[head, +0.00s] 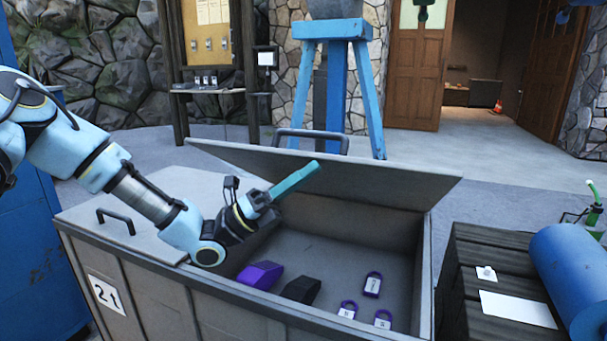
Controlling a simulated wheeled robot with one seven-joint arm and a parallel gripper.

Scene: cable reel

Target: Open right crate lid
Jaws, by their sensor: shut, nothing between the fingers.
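The grey crate (150,278) stands in front of me with two lids. The right crate lid (345,177) is raised and tilted back, with its handle (311,134) at the upper edge. The left lid (160,212) lies closed, with a dark handle (116,219). My gripper (314,167) is shut and empty, its teal fingers pointing up and right, in front of the raised lid. I cannot tell whether it touches the lid. Inside the open right half lie a purple block (260,275), a black block (301,290) and several purple padlock-shaped tags (373,285).
A dark wooden box (485,265) with a blue cylinder (575,275) stands right of the crate. A blue stand (336,85) is behind it. A blue cabinet (40,240) is at left. Paved floor (500,155) is free behind, towards an open doorway.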

